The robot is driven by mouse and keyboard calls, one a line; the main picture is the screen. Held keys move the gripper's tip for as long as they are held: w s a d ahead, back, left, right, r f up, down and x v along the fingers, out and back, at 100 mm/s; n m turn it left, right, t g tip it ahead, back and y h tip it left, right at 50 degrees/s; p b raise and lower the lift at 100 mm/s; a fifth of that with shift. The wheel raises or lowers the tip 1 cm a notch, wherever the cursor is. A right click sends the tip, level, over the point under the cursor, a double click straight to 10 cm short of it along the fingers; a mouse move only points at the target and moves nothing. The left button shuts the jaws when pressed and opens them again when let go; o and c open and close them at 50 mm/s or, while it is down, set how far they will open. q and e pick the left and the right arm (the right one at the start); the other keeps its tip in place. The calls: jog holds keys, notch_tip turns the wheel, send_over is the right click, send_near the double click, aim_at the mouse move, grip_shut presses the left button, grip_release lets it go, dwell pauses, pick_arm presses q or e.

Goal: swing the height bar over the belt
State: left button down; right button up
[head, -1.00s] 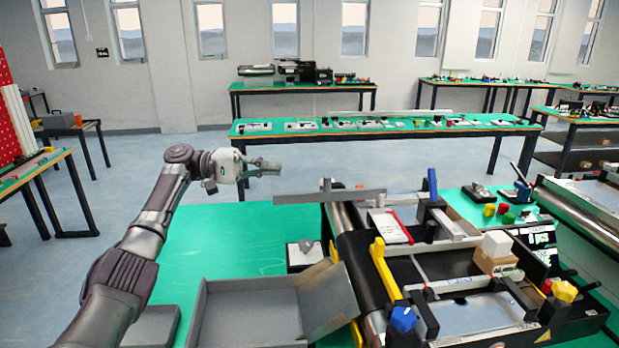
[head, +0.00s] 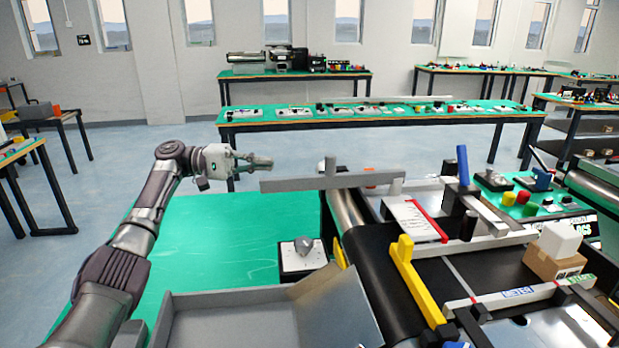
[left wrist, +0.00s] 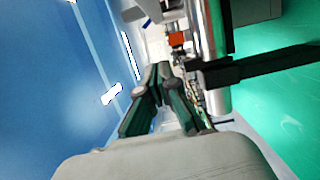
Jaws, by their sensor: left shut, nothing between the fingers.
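The height bar (head: 290,182) is a long flat grey bar with a short upright post. It lies crosswise at the belt's far end, its left part sticking out past the roller over the green table. The black belt (head: 385,262) runs toward the camera at the centre right. My left gripper (head: 262,163) is shut and empty, just above and behind the bar's left end, seemingly apart from it. Its closed fingers also show in the left wrist view (left wrist: 158,72). My right gripper is not in view.
A grey open tray (head: 235,300) stands at the front. A white block with a grey knob (head: 303,258) sits beside the belt. A yellow arm (head: 412,275) and a white box on a brown box (head: 553,262) are on the conveyor. The green table (head: 215,235) at left is clear.

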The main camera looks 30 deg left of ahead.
pick_arm(q)
jog(key=d+p, duration=0.1)
jog(key=d, duration=1.1)
jog(key=shift+w+r+p, duration=0.15)
jog(key=shift+w+p, duration=0.05)
jog(key=shift+p, duration=0.1)
